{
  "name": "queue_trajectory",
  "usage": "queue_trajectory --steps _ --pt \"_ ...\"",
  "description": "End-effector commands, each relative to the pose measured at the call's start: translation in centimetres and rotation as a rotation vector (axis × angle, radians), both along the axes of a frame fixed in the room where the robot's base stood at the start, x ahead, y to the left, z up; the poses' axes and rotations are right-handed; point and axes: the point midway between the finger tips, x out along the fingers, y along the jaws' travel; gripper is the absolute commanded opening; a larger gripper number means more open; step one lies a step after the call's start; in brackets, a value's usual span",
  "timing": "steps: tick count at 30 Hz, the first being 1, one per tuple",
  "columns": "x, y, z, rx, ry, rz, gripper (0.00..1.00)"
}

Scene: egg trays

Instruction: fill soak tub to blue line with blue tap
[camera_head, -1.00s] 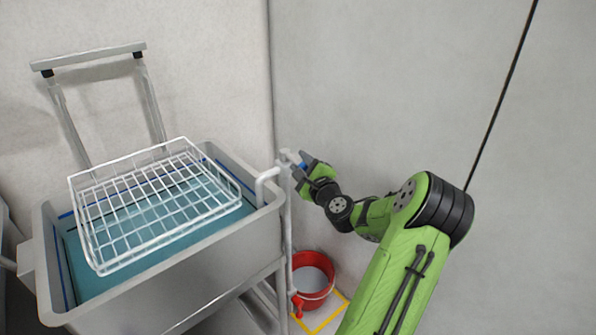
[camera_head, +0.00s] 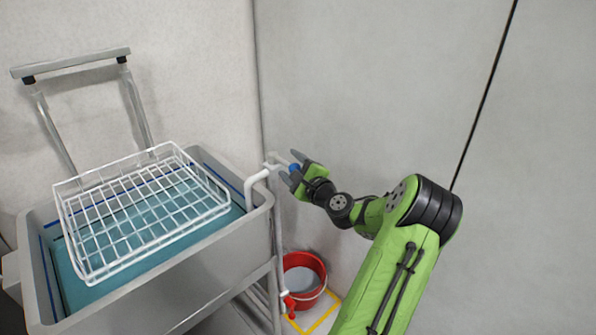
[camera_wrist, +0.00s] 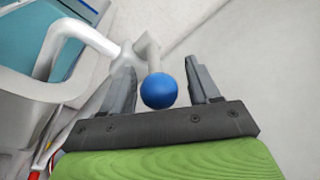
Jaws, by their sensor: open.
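The grey soak tub (camera_head: 170,285) stands at the left in the head view and holds blue-green water (camera_head: 150,222). A blue line (camera_head: 49,275) runs along its inner wall, a little above the water. The white tap spout (camera_head: 256,184) bends over the tub's right rim. The blue tap knob (camera_head: 295,169) is at the top of the pipe and shows as a round blue ball in the wrist view (camera_wrist: 158,90). My gripper (camera_wrist: 168,80) is open, with one finger on each side of the blue knob. Both fingers look apart from it.
A white wire basket (camera_head: 140,215) sits over the tub. A red bucket (camera_head: 304,280) stands below on a yellow floor marking (camera_head: 322,318), near a red tap handle (camera_head: 290,303). A wall is close behind my gripper; free room lies to the right.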

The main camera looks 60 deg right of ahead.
Motion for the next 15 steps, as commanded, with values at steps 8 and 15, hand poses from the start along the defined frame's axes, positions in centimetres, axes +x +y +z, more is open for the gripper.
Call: queue_trajectory --steps 8,15 --pt "-6.0 2.3 0.0 0.005 0.002 -0.008 0.61" --pt "-11.9 4.9 0.0 0.004 0.000 -0.007 0.61"
